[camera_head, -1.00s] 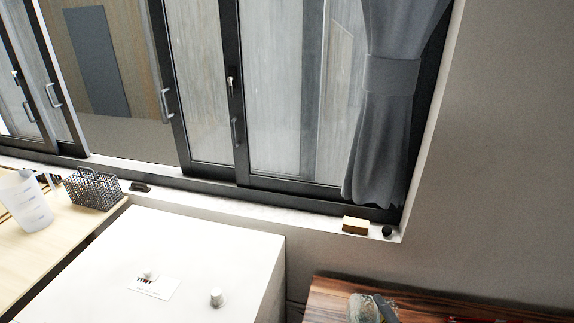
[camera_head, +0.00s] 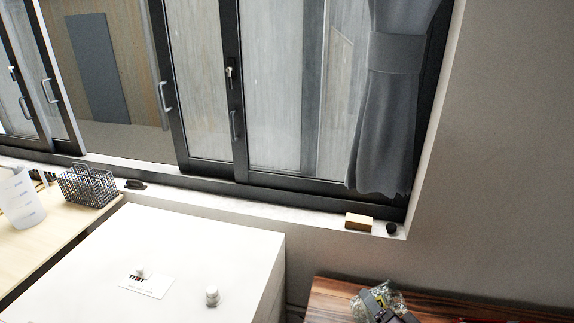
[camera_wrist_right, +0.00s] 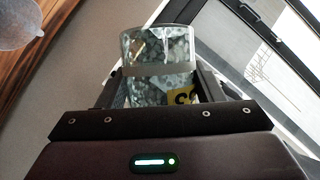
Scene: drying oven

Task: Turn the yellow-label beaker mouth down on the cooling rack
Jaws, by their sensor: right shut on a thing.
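My right gripper (camera_head: 380,305) shows at the bottom edge of the head view, over the dark wooden surface. It is shut on a clear glass beaker (camera_wrist_right: 158,52), seen between its fingers in the right wrist view. A yellow label (camera_wrist_right: 183,97) with dark print shows on the beaker close to the gripper body. In the head view the beaker (camera_head: 372,297) is small, glassy and looks tilted; which way its mouth faces I cannot tell. The cooling rack cannot be made out. My left gripper is not in view.
A white box top (camera_head: 190,255) with a card and small white knob fills the lower middle. The wooden surface (camera_head: 330,289) is at lower right, with a red thing at its edge. A wire basket (camera_head: 87,186) and plastic beaker (camera_head: 20,200) stand left. Another clear round vessel (camera_wrist_right: 20,20) shows upper left.

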